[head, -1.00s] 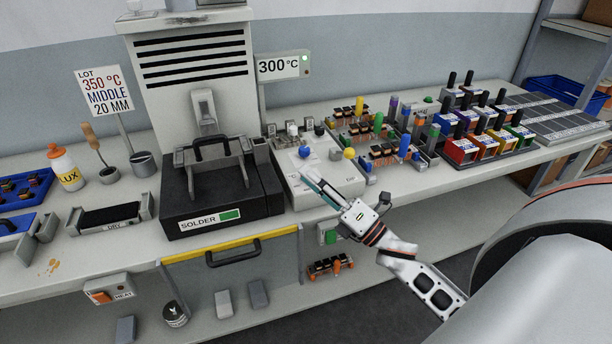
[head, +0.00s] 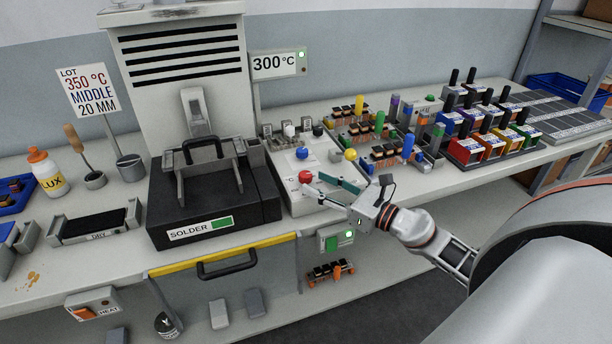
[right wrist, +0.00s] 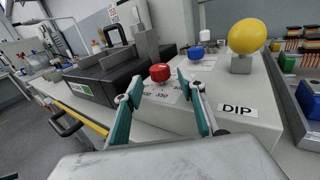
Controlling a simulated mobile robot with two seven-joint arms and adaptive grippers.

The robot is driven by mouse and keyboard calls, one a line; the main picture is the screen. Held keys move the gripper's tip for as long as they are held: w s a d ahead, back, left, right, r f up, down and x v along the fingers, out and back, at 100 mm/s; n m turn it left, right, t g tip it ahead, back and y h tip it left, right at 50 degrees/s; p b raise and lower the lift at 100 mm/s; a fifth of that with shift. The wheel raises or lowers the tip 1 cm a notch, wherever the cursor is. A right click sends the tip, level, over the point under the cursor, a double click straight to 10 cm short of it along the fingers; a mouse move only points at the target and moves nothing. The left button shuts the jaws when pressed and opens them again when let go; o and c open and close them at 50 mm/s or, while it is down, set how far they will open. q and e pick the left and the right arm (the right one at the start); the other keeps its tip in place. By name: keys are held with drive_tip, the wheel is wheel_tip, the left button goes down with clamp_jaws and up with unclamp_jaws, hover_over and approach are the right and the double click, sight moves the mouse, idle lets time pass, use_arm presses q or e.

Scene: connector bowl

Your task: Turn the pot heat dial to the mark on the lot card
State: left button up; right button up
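The pot heat dial is a red knob (head: 305,177) on the sloped grey control panel. The right wrist view shows the red knob (right wrist: 160,72) above printed marks, with 350 readable. The lot card (head: 90,90) reads 350 °C, MIDDLE, 20 MM. The temperature display (head: 278,64) reads 300 °C. My right gripper (head: 313,182) is open and empty, its fingertips close to the dial. In the right wrist view the knob appears between and beyond the spread fingers (right wrist: 161,92), with no contact visible. My left gripper is not in view.
A blue knob (head: 302,153) and a yellow ball knob (head: 351,155) stand close to the red dial. The black solder pot (head: 215,212) is directly left. Connector racks (head: 385,153) fill the bench to the right.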

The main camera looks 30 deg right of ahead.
sight(305, 178)
drive_tip(key=shift+p+x, duration=0.55)
drive_tip(key=shift+x, duration=1.9)
drive_tip(key=shift+c, duration=0.5)
drive_tip(key=c, duration=1)
